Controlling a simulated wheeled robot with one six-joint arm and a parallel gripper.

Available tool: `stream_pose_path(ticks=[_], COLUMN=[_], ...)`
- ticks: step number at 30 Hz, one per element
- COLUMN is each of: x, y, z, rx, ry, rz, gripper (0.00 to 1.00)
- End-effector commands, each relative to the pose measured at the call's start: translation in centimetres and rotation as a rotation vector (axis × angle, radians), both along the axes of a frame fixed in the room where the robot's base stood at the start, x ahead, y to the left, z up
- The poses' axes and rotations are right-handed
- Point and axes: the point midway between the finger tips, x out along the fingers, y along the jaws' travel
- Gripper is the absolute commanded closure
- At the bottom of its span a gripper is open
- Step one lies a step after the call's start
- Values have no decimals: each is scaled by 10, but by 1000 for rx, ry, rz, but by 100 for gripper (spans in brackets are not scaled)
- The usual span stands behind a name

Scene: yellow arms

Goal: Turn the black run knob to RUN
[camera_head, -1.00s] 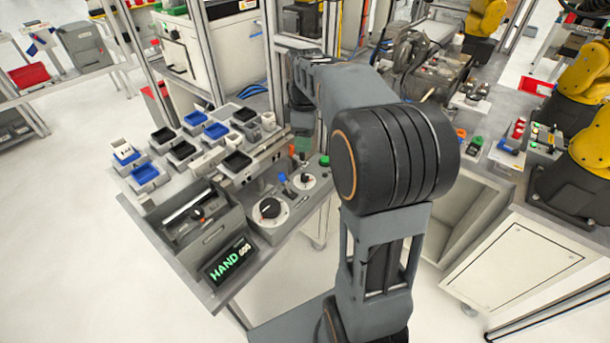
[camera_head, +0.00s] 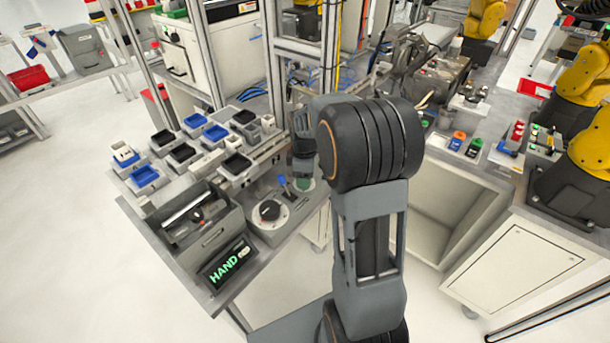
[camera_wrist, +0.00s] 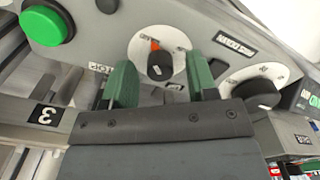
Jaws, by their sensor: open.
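A black knob (camera_wrist: 160,66) sits on a small white round dial (camera_wrist: 138,52) in the wrist view, with an orange-red mark at its far edge and a pale mark on the knob. My gripper (camera_wrist: 160,80) is open, its two green fingers on either side of this knob. A gap shows on both sides, so I see no grip. A "STOP" label is beside the dial at left; I cannot read which label the knob points to. In the head view my gripper (camera_head: 303,184) is low over the small dial (camera_head: 311,194) and hides the knob.
A second black knob (camera_wrist: 262,95) on a larger white dial is close by at right; it also shows in the head view (camera_head: 269,210). A green button (camera_wrist: 46,22) is at left. A "HAND" display (camera_head: 228,262) is in front.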

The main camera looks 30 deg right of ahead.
Motion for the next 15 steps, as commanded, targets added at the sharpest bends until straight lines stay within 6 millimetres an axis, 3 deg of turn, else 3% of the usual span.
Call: stream_pose_path(ticks=[9, 15], x=[0, 0], y=[0, 0], z=[-1, -1], rx=[0, 0], ry=[0, 0], rz=[0, -1], gripper=[48, 68])
